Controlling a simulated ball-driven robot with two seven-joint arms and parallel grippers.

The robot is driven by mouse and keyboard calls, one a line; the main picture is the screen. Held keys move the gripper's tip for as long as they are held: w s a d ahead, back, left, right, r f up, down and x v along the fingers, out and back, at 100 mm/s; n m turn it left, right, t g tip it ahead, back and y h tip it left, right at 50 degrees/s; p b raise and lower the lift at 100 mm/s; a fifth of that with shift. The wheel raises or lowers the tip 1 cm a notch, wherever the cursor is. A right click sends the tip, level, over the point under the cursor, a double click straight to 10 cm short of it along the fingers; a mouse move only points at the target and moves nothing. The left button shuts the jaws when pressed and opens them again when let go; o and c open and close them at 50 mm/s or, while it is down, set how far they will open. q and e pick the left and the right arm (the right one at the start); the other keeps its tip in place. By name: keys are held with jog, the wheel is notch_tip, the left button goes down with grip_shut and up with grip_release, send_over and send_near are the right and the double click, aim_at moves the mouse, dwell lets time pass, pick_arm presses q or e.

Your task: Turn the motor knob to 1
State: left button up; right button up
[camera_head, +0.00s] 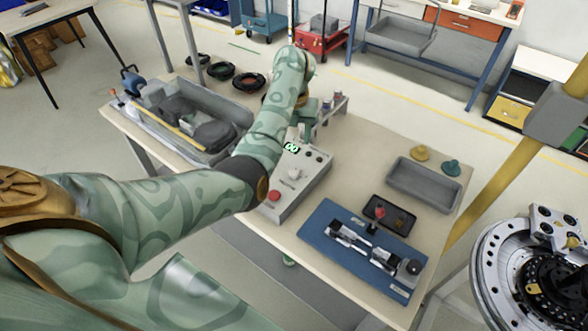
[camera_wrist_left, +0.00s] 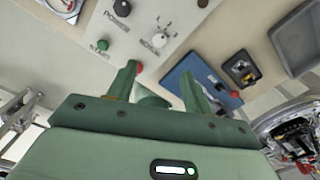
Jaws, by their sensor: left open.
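My right gripper is out of view.
A blue board (camera_head: 320,245) with a metal fixture and a small black tray (camera_head: 374,204) lie right of the box. A grey bin (camera_head: 398,188) stands farther right. A grey tool tray (camera_head: 235,108) is at the left. A round metal machine (camera_head: 490,285) stands beyond the table.

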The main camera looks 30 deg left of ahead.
aim_at(294, 171)
pick_arm(q)
notch_tip(294, 171, down, 14)
jog(key=b, duration=0.4)
jog(key=shift+b, duration=0.4)
jog(key=c, duration=1)
